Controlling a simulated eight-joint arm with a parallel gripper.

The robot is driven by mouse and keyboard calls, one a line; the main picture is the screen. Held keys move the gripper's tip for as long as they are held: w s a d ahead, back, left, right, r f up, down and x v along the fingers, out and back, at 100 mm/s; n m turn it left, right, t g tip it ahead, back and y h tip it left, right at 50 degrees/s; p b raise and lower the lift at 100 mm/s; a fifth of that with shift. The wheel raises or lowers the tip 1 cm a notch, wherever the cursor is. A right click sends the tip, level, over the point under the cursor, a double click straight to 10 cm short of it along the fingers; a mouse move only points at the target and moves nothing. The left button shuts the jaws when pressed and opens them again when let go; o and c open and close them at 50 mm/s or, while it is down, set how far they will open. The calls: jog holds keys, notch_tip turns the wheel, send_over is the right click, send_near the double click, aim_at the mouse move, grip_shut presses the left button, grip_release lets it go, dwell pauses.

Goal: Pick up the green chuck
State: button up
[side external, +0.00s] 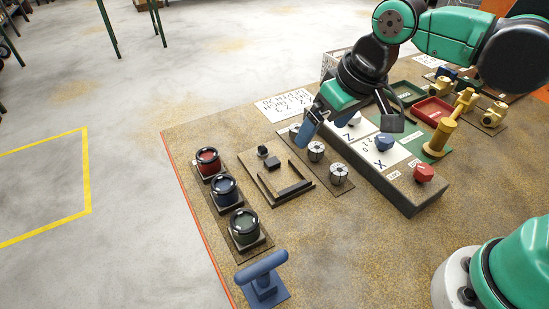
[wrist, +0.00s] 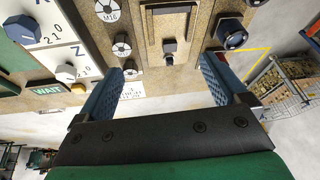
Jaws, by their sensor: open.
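The green chuck (side external: 244,228) is a dark green round piece with a black rim. It sits upright on a square base at the near end of a row of three chucks in the side view. The blue chuck (side external: 224,189) and the red chuck (side external: 208,161) stand beyond it. My gripper (side external: 318,122) is above the table, up and to the right of the green chuck and well apart from it. In the wrist view my gripper (wrist: 162,72) has its two blue fingers spread, with nothing between them. I cannot make out the green chuck in the wrist view.
A blue T-shaped handle (side external: 262,278) stands just in front of the green chuck. A wooden fixture (side external: 272,192) and several collets (side external: 338,174) lie between the chucks and a raised block with knobs (side external: 412,196). Bare table lies right of the green chuck.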

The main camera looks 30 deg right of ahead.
jog(key=a+f+n+g, duration=0.1)
jog(key=a+f+g, duration=0.1)
jog(key=a, duration=0.5)
jog(key=n+g+h, duration=0.1)
jog(key=g, duration=0.1)
send_over(245, 226)
notch_tip(245, 226, down, 4)
jog(key=shift+w+r, duration=0.1)
jog(key=shift+f, duration=2.85)
grip_shut()
